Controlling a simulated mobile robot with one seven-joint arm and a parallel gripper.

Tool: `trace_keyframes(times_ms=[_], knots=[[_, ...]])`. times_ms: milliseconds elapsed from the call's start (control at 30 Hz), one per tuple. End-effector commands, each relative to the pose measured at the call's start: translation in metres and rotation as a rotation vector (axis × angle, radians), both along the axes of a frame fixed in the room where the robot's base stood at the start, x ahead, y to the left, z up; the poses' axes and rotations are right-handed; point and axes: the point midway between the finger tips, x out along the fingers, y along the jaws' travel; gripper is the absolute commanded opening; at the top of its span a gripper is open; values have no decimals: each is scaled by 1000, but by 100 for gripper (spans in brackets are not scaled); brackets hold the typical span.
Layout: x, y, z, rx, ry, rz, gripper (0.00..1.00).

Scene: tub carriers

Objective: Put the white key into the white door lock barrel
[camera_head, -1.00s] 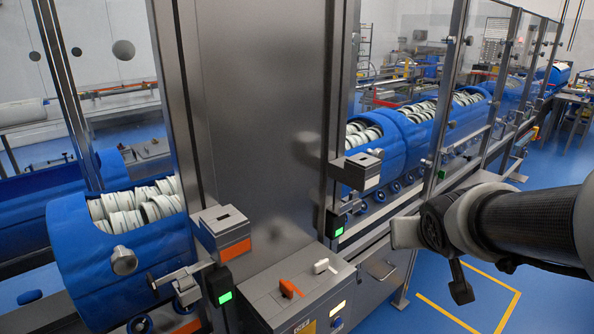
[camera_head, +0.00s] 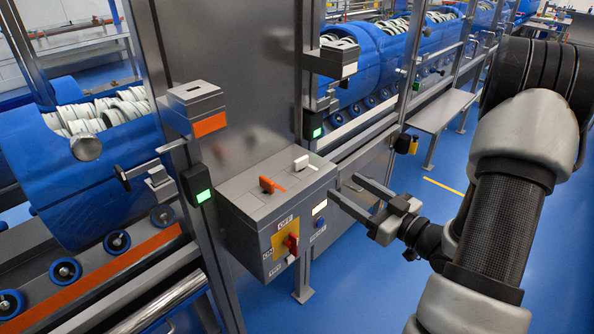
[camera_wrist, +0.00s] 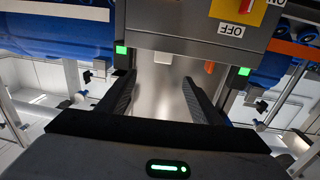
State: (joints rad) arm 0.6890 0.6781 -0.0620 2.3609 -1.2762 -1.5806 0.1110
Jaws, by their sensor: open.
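The white key (camera_head: 301,163) stands in the top of the grey control box (camera_head: 240,206), beside an orange key (camera_head: 268,185). In the wrist view the white key (camera_wrist: 163,57) shows between the fingers and the orange key (camera_wrist: 209,67) to the right. My gripper (camera_head: 345,188) is open and empty, to the right of the box with its fingers toward it, apart from the key; its fingers also show in the wrist view (camera_wrist: 160,78). A grey lock housing with a white band (camera_head: 349,69) is on the post behind the box. The barrel opening is not clear.
A lock housing with an orange band (camera_head: 210,124) is on the left post. A red switch handle (camera_head: 292,245) sticks out of the box front. Blue tubs (camera_head: 30,160) stand behind the guarding. Blue floor (camera_head: 362,285) is clear in front of the box.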

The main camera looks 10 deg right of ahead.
Motion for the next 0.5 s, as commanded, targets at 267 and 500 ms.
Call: trace_keyframes(times_ms=[267,500], knots=[[51,34,0,-2,-1,6,59],[87,55,0,-2,1,3,59]])
